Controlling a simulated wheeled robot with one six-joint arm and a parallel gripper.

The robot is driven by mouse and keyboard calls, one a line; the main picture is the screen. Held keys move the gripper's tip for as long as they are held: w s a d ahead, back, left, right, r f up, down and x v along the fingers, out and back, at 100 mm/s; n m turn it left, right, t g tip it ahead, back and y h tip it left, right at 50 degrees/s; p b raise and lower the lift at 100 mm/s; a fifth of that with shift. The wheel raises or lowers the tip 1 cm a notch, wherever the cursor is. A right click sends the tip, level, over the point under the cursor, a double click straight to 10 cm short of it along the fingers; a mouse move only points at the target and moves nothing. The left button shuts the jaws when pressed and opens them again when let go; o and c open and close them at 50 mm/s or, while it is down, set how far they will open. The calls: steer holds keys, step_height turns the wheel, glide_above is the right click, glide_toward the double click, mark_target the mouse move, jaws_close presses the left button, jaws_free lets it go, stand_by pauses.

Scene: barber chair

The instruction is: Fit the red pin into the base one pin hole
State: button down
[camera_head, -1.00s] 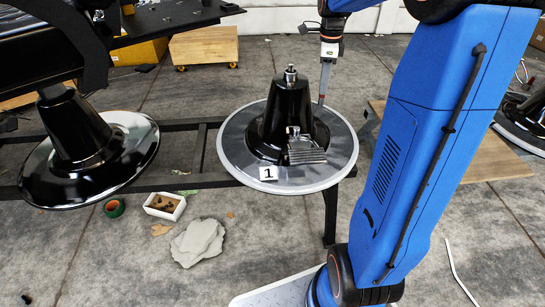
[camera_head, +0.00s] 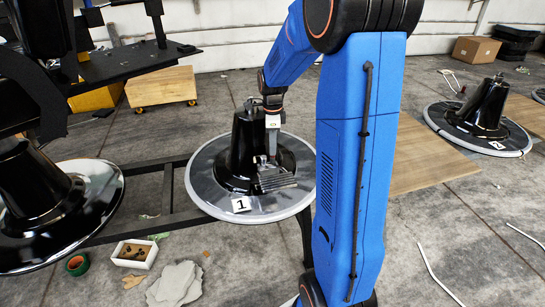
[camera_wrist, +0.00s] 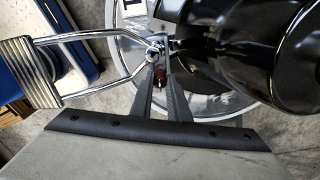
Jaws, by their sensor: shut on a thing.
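Base one (camera_head: 205,190) is a round grey disc with a silver rim, a black conical column (camera_head: 243,150) and a "1" label (camera_head: 241,204). A chrome footrest-like pedal (camera_head: 277,179) sticks out at its front; its looped bars and ribbed plate (camera_wrist: 28,72) show in the wrist view. My gripper (camera_wrist: 159,72) is shut on the red pin (camera_wrist: 159,82), which shows as a small dark red piece between the fingers. In the head view my gripper (camera_head: 272,155) is beside the column, just above the pedal. The pin hole is hidden by the fingers.
A white box with small parts (camera_head: 133,253), green tape (camera_head: 77,263) and a grey cloth (camera_head: 175,285) lie on the floor at left. Another black base (camera_head: 480,115) stands at right. A chair base (camera_head: 95,200) is at left. Dark frame rails run beneath base one.

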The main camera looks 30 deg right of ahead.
steer(key=shift+f, duration=2.45)
steer(key=shift+f, duration=0.1)
steer(key=c, duration=1.7)
jaws_free()
